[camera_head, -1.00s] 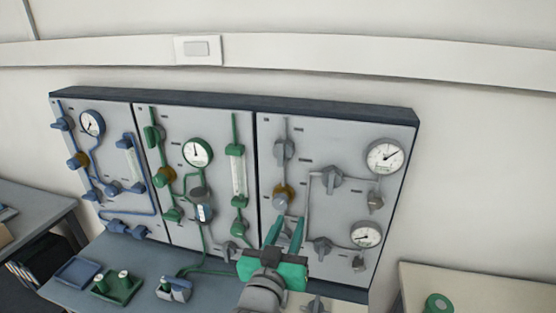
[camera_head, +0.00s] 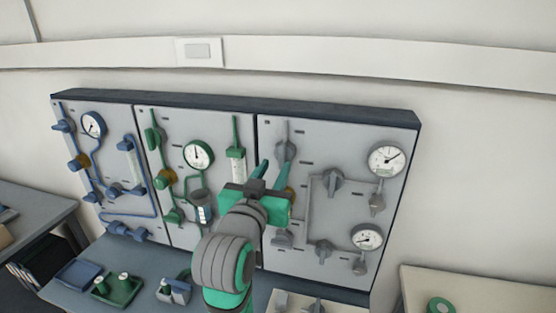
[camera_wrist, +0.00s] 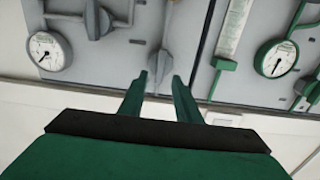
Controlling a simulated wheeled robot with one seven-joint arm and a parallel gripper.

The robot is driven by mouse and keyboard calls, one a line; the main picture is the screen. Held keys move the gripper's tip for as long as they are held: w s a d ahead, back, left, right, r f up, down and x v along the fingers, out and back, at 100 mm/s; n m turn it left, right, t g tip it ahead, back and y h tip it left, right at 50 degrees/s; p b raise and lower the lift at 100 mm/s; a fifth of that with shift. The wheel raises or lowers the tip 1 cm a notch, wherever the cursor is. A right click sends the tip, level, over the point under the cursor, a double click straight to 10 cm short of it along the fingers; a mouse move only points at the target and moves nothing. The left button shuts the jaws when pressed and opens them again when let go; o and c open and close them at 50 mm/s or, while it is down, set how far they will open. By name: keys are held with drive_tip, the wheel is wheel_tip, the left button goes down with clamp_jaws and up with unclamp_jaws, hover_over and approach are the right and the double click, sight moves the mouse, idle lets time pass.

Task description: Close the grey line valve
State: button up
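The grey line panel (camera_head: 350,225) is the right-hand third of the wall board. A grey valve (camera_head: 286,149) sits at its upper left, partly hidden behind my gripper (camera_head: 272,168). In the wrist view, which is turned over, a grey valve handle (camera_wrist: 160,65) lies between the fingertips of my gripper (camera_wrist: 160,77), roughly in line with its pipe. My gripper is open, with a gap between the green fingers. I cannot tell whether they touch the handle. Another grey valve (camera_head: 332,182) is to the right; it also shows in the wrist view (camera_wrist: 97,20).
Two gauges, upper (camera_head: 386,160) and lower (camera_head: 366,237), sit on the grey panel's right side. Lower grey valves (camera_head: 323,250) are near its bottom. The green panel (camera_head: 180,230) stands close on the left. Small trays (camera_head: 118,290) lie on the bench below.

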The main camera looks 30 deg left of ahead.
sight(281, 156)
drive_tip(key=shift+x, duration=2.5)
drive_tip(key=shift+c, duration=0.5)
clamp_jaws()
